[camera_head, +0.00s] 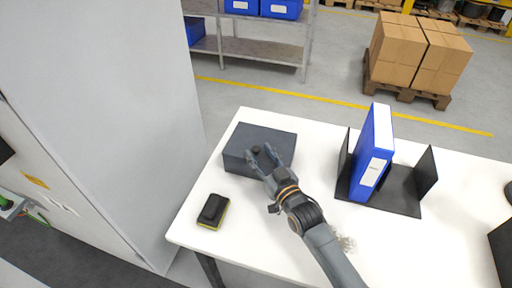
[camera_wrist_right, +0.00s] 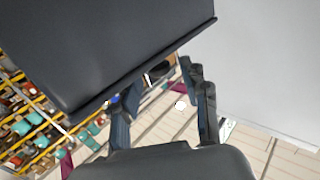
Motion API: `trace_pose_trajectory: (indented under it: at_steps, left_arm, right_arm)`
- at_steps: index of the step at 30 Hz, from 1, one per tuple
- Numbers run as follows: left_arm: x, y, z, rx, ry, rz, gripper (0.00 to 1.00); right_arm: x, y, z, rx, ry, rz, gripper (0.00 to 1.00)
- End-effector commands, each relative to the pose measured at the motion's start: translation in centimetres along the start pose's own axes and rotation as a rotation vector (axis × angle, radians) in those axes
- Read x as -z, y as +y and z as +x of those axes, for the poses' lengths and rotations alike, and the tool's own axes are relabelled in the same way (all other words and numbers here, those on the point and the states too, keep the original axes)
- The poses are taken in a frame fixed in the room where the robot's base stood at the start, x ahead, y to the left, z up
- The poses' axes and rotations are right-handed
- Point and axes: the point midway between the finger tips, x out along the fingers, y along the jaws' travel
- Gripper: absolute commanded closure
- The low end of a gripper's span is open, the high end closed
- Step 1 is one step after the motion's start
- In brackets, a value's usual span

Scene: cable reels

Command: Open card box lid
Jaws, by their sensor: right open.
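The dark grey card box (camera_head: 240,139) stands on the white table (camera_head: 190,215), and its lid looks shut. In the right wrist view a dark grey box surface (camera_wrist_right: 110,40) fills the upper left. The open fingers of the right gripper (camera_wrist_right: 160,95) lie below its edge. I cannot tell whether they touch it. My left gripper is not in view.
A black and yellow device (camera_head: 213,210) lies left of the arm. A blue binder (camera_head: 374,150) stands in a black holder (camera_head: 405,190) to the right. A tall grey cabinet (camera_head: 100,100) rises left of the table. Cartons (camera_head: 420,55) on a pallet stand behind.

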Motion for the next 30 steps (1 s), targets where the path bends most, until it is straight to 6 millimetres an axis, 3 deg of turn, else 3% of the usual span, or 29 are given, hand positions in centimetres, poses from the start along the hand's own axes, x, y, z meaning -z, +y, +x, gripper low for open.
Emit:
trace_pose_trajectory:
  at_steps: [6, 17, 24, 30]
  left_arm:
    - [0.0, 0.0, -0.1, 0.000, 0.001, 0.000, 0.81]
    - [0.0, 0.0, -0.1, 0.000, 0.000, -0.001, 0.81]
    - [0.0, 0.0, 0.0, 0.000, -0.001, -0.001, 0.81]
    - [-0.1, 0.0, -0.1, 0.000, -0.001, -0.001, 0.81]
  right_arm:
    - [0.0, 0.0, 2.5, 0.000, 0.000, 0.000, 0.55]
    - [0.0, 0.0, 3.0, 0.000, 0.000, -0.001, 0.55]
    - [0.0, 0.0, 3.0, 0.000, 0.000, 0.000, 1.00]
    - [0.0, 0.0, 3.0, 0.000, -0.001, 0.000, 1.00]
